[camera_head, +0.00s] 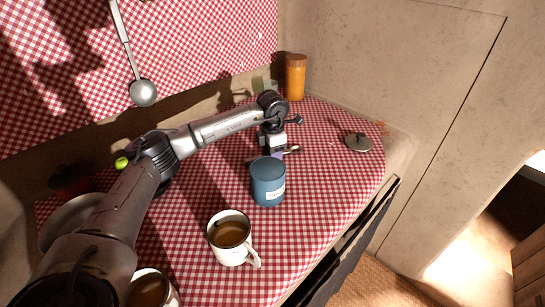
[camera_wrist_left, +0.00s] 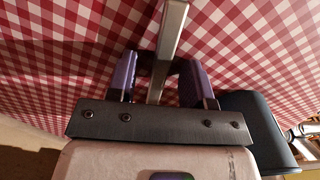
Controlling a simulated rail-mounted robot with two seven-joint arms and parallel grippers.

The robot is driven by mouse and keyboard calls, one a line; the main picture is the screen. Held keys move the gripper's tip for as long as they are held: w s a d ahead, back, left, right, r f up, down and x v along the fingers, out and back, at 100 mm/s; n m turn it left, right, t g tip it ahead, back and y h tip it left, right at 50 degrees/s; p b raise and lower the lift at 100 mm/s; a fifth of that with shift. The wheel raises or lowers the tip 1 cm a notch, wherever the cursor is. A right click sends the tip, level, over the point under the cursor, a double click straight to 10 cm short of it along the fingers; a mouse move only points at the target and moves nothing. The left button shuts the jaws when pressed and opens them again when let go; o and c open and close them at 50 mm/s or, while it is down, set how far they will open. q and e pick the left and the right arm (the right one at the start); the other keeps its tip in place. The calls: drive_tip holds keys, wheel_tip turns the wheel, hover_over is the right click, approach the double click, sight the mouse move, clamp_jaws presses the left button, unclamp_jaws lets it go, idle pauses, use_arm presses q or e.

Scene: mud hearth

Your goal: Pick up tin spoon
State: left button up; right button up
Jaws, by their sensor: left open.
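The tin spoon shows as a flat grey metal handle (camera_wrist_left: 172,32) in the left wrist view, running between the two purple fingers of my left gripper (camera_wrist_left: 158,72). The gripper is open, with a finger on each side of the handle. In the head view my left gripper (camera_head: 273,153) points down at the checked cloth behind the blue canister, and a small bit of the spoon (camera_head: 292,150) shows at its right. The rest of the spoon is hidden by the gripper. My right gripper is not in view.
A blue canister (camera_head: 268,182) stands close in front of the gripper. A mug of brown drink (camera_head: 229,232) stands nearer. An orange jar (camera_head: 295,77) is at the back, a metal lid (camera_head: 358,142) at the right. A ladle (camera_head: 142,92) hangs on the wall.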

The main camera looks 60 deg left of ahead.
use_arm(q)
clamp_jaws()
idle(0.4)
